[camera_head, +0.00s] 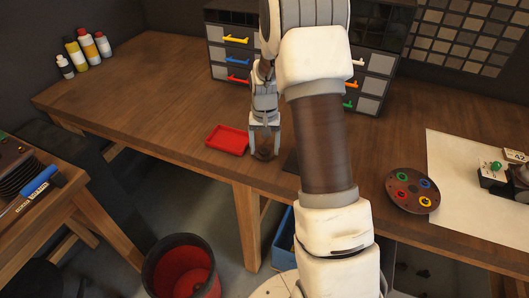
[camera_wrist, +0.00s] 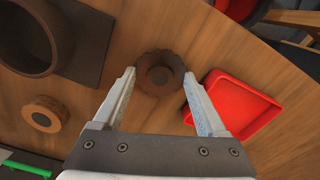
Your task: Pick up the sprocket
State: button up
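The sprocket is a small dark brown toothed disc with a raised round hub (camera_wrist: 160,80). It lies flat on the wooden workbench (camera_head: 150,85). In the head view it is a small dark shape (camera_head: 264,156) at my gripper's tips, near the bench's front edge. My gripper (camera_head: 265,140) points down at it and is open. In the wrist view the fingertips (camera_wrist: 159,73) stand on opposite sides of the sprocket, with nothing held between them. I cannot tell whether either finger touches it or how high the tips are.
A red tray (camera_wrist: 250,84) sits close beside the right finger. A dark cylinder (camera_wrist: 28,38) on a dark plate and a brown ring (camera_wrist: 45,113) lie left in the wrist view. Drawer units (camera_head: 231,55) stand behind. A round palette (camera_head: 398,203) is right; a red bin (camera_head: 180,268) stands below.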

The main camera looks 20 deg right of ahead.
jog(key=c, duration=0.8)
jog(key=shift+r, duration=0.15)
